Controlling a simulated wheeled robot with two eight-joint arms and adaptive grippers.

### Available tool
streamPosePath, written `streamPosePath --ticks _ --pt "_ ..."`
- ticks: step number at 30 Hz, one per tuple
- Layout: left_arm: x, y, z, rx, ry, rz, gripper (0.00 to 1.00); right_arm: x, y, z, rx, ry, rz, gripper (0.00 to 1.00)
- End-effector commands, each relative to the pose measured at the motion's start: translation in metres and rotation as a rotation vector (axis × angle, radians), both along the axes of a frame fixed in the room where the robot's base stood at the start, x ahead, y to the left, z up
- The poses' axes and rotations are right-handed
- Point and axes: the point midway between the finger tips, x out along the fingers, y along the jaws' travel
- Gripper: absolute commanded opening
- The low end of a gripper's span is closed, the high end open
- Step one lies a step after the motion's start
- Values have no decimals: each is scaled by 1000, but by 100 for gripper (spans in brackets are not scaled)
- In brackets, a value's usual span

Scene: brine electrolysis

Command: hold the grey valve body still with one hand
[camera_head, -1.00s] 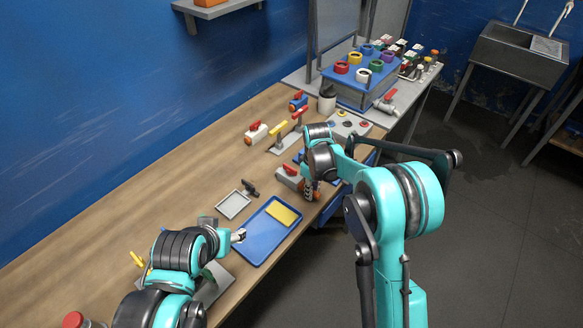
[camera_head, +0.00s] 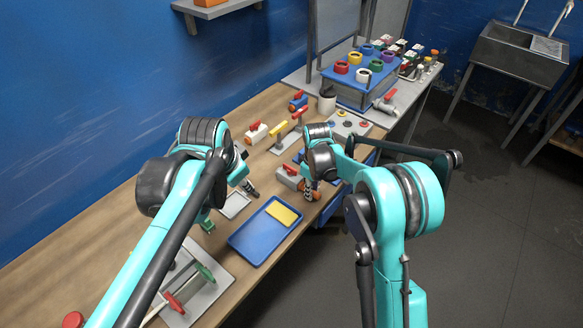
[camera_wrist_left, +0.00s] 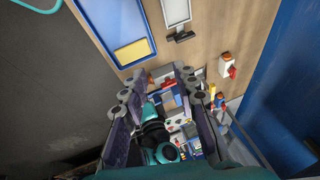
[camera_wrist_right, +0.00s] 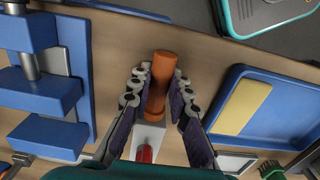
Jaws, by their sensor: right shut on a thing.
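The grey valve body (camera_head: 288,178) lies on the wooden bench, with a red handle and an orange end. My right gripper (camera_head: 311,192) is shut on it at the orange end. In the right wrist view, the orange end (camera_wrist_right: 158,85) sits between the fingers (camera_wrist_right: 154,95), with the pale body (camera_wrist_right: 148,137) and red handle (camera_wrist_right: 145,154) behind it, partly hidden. My left gripper (camera_wrist_left: 158,92) is open in its wrist view, its fingers spread and pointing towards the valve area, with nothing seen held. In the head view the left forearm hides part of the bench.
A blue tray (camera_head: 249,246) with a yellow sponge (camera_head: 283,213) lies nearer me; a small grey tray (camera_head: 235,217) is beside it. A white valve (camera_head: 256,133) and a blue valve (camera_head: 298,101) stand farther back. A blue block fixture (camera_wrist_right: 48,95) flanks the right gripper.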

Motion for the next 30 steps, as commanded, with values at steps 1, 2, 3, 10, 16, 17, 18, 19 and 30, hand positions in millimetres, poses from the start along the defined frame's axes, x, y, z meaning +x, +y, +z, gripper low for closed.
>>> streamPosePath --ticks 1,2,3,10,16,17,18,19,30 --pt "18 -6 5 31 22 -80 29 0 0 0 0 0 0 0" --pt "26 -9 8 51 35 -129 29 0 0 0 0 0 0 0" --pt "38 -13 10 75 54 -196 29 0 0 0 0 0 0 0" --pt "104 -40 11 198 153 -594 29 0 0 0 0 0 0 0" --pt "155 -68 -6 274 232 -950 29 0 0 0 0 0 0 0" --pt "162 -72 -9 283 241 -1002 29 0 0 0 0 0 0 0" --pt "170 -77 -14 293 254 -1068 29 0 0 0 0 0 0 0" --pt "176 -80 -18 300 262 -1116 29 0 0 0 0 0 0 0" --pt "209 -106 -50 330 315 -1449 29 0 0 0 0 0 0 0"
